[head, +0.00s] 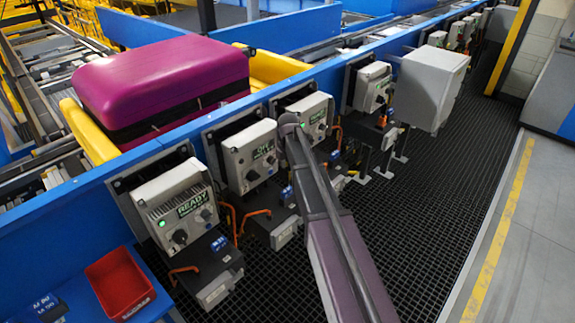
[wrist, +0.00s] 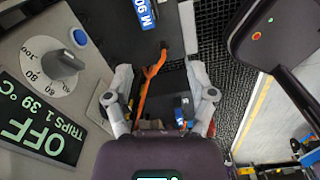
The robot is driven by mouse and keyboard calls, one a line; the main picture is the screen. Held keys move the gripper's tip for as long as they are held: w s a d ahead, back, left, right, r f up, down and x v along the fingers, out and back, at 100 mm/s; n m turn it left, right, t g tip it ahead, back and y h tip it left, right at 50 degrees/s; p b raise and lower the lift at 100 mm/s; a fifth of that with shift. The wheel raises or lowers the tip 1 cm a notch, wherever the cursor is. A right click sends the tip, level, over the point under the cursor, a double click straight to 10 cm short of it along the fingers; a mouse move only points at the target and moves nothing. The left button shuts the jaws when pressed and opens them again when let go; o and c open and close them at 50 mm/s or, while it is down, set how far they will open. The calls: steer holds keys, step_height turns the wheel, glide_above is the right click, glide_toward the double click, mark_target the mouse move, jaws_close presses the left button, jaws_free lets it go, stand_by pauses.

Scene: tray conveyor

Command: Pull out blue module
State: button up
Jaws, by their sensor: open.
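An orange cable (wrist: 148,85) shows between the fingers. The unit's display (wrist: 38,120) reads OFF. In the head view, a unit with an OFF display (head: 249,158) stands left of my arm's end. My fingers are not clear there.
A row of grey drive units lines the blue conveyor side; the nearest (head: 176,207) reads READY. A magenta suitcase (head: 160,75) lies on the conveyor. A red bin (head: 121,284) is at lower left. A grey box (head: 432,84) juts out at right. Black grating (head: 420,215) is clear there.

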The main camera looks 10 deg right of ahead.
mark_target(287, 190)
steer(key=shift+w+f+n, duration=0.1)
steer(key=shift+w+n, duration=1.1)
steer(key=shift+w, duration=0.2)
steer(key=shift+f, duration=0.1)
step_height(287, 190, down, 14)
steer(key=b, duration=1.4)
steer(key=shift+r, duration=0.2)
steer(key=shift+c, duration=0.2)
jaws_close()
steer(key=shift+r+p, duration=2.7)
steer(key=shift+p, duration=0.05)
steer(key=shift+r+p, duration=1.95)
